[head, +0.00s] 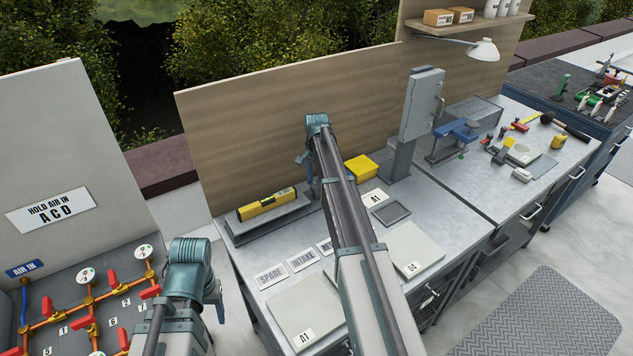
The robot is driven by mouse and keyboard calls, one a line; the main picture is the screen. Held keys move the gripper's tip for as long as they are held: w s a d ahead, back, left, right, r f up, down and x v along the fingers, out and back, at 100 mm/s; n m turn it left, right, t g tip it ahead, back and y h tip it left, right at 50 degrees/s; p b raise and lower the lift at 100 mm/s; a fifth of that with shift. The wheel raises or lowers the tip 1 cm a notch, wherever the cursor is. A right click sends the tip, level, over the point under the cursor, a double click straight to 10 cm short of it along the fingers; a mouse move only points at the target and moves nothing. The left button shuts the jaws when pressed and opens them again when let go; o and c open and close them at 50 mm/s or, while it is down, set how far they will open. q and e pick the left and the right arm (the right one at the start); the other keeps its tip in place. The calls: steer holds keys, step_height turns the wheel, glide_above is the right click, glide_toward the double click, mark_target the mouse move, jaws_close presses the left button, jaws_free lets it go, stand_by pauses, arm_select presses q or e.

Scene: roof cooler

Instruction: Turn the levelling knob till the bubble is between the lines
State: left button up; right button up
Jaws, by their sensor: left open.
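A yellow spirit level (260,207) lies on a long grey plate (240,236) at the back of the bench, in front of the wooden board. Its vial is too small to tell where the bubble sits. The levelling knob cannot be made out; the plate's right end is partly behind my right arm. My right gripper (309,168) points down near that right end, partly hidden by its own arm; its fingers are not clear and contact cannot be told. My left gripper (218,300) is open, low at the bench's left edge, apart from the level and mostly hidden behind its arm.
A yellow box (361,167) and a grey upright cabinet (421,105) stand right of the plate. Label cards (303,259) and pale pads (412,250) lie in front. A pipe panel with red valves (84,322) stands at the left. The right-hand bench holds tools and a blue vise (458,130).

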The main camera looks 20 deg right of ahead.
mark_target(317, 184)
steer(key=shift+o, duration=1.1)
step_height(317, 184, up, 14)
steer(key=p, duration=1.3)
steer(key=shift+p, duration=0.4)
steer(key=shift+f, duration=0.1)
